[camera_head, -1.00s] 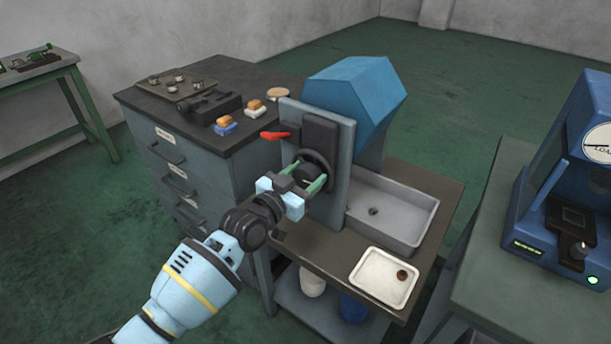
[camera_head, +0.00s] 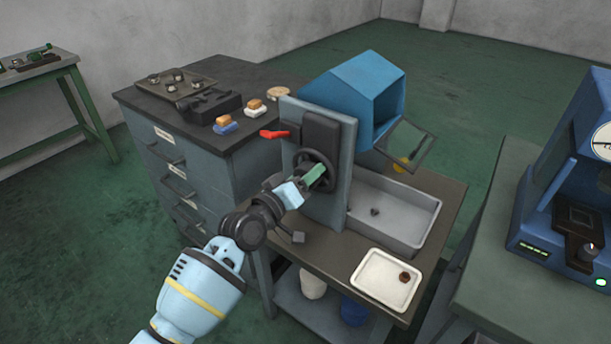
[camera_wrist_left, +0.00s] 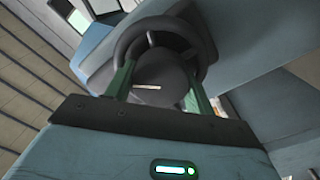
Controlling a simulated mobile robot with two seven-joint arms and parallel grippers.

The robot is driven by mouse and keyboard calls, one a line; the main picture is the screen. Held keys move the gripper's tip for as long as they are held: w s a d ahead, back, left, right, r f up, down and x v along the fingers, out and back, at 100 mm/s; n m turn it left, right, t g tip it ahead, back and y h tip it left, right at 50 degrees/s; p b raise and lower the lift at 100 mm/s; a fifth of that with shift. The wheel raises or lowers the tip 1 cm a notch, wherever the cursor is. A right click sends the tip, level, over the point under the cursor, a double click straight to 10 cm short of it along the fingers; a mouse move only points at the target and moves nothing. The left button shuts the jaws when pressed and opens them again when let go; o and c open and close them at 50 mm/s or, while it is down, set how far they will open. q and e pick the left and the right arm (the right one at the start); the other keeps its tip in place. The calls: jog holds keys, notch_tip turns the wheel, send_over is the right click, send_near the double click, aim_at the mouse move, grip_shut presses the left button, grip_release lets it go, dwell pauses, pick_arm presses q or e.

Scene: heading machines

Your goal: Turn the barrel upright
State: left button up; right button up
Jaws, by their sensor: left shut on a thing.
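The blue barrel (camera_head: 354,92) is mounted behind a grey upright plate on a workbench. It is tilted, and its open end faces down and to the right over the sink. A dark round handwheel (camera_head: 327,163) sits on the plate's front. My left gripper (camera_head: 318,174) is at this wheel, with its green fingers shut on the hub. In the left wrist view the fingers lie on either side of the dark hub (camera_wrist_left: 160,75), inside the wheel's ring. My right gripper is not in view.
A red lever (camera_head: 274,134) sticks out left of the plate. The grey sink (camera_head: 410,210) and a white tray (camera_head: 378,280) are on the bench. A drawer cabinet (camera_head: 165,150) stands left, and a blue machine (camera_head: 540,200) stands on the right-hand table.

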pick_arm(q)
jog(key=n, duration=0.3)
jog(key=shift+f+n, duration=0.1)
jog(key=shift+n, duration=0.3)
jog(key=shift+f+n, duration=0.1)
jog(key=shift+n, duration=2)
jog(key=o, duration=1)
jog(key=shift+a+p, duration=0.1)
jog(key=shift+p, duration=0.2)
